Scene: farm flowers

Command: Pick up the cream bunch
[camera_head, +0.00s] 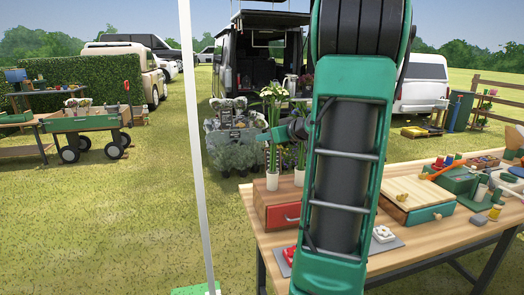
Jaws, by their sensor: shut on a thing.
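The cream bunch (274,92) has pale flowers on long green stems, just left of my arm. Its stems run down towards a white vase (272,181) on the near left of the wooden table. I cannot tell whether the stem ends are inside the vase. My gripper (268,136) is small in this view and reaches in from the right at mid-stem height. It is shut on the stems of the cream bunch. My arm hides part of the gripper's wrist and the table behind it.
A second white vase (299,177) with green stems stands close to the right, partly behind my arm. A red drawer box (276,207) sits below on the table (420,243). A thin white pole (197,150) rises at the left. Grass lies open beyond.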

